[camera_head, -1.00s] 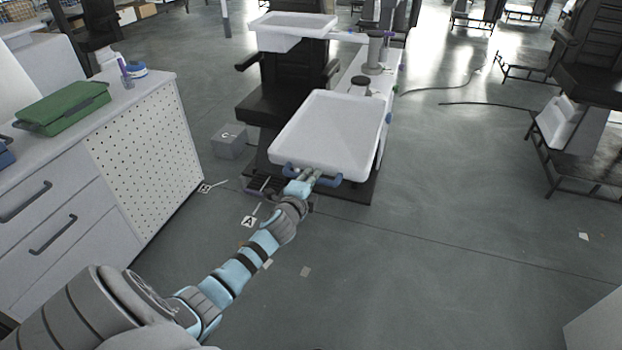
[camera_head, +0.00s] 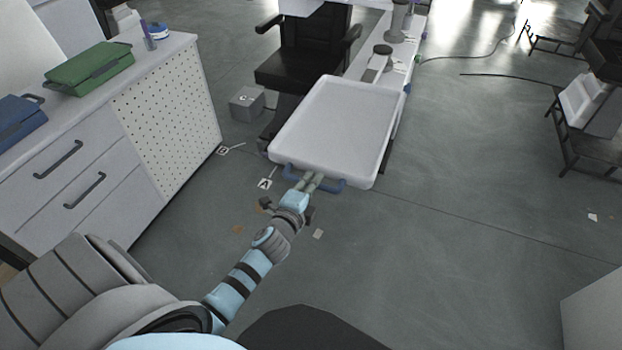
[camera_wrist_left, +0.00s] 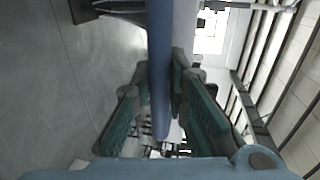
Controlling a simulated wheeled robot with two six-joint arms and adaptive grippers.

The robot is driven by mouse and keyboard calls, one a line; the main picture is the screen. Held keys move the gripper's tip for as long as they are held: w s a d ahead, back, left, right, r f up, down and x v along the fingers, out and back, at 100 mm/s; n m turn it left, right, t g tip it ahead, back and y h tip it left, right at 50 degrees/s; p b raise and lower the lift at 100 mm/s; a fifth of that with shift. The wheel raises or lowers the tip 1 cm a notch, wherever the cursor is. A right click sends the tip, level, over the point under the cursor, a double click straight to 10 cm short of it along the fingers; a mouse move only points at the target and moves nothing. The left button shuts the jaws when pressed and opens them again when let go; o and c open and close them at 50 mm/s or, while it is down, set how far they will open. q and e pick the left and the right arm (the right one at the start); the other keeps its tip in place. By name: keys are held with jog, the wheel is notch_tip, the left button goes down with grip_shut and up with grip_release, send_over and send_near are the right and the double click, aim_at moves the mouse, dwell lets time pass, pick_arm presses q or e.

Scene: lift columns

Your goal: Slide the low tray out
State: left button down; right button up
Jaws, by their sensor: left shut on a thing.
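The low tray (camera_head: 338,120) is white and shallow with a raised rim, and sits in the middle of the head view. A blue bar handle (camera_head: 330,186) runs along its near edge. My left gripper (camera_head: 309,181) is shut on this handle near its middle. In the left wrist view the blue handle (camera_wrist_left: 160,70) runs between the two green-padded fingers (camera_wrist_left: 165,100). The tray looks level. My right gripper is in neither view now.
A white cabinet (camera_head: 165,120) with a perforated side stands at the left, bearing a green case (camera_head: 90,68) and a blue case (camera_head: 18,120). A black chair (camera_head: 305,60) and a grey box marked C (camera_head: 247,104) stand behind.

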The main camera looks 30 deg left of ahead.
pick_arm(q)
jog(key=c, duration=1.6)
grip_release()
jog(key=shift+w, duration=0.15)
jog(key=shift+o, duration=0.2)
jog(key=v, duration=1.2)
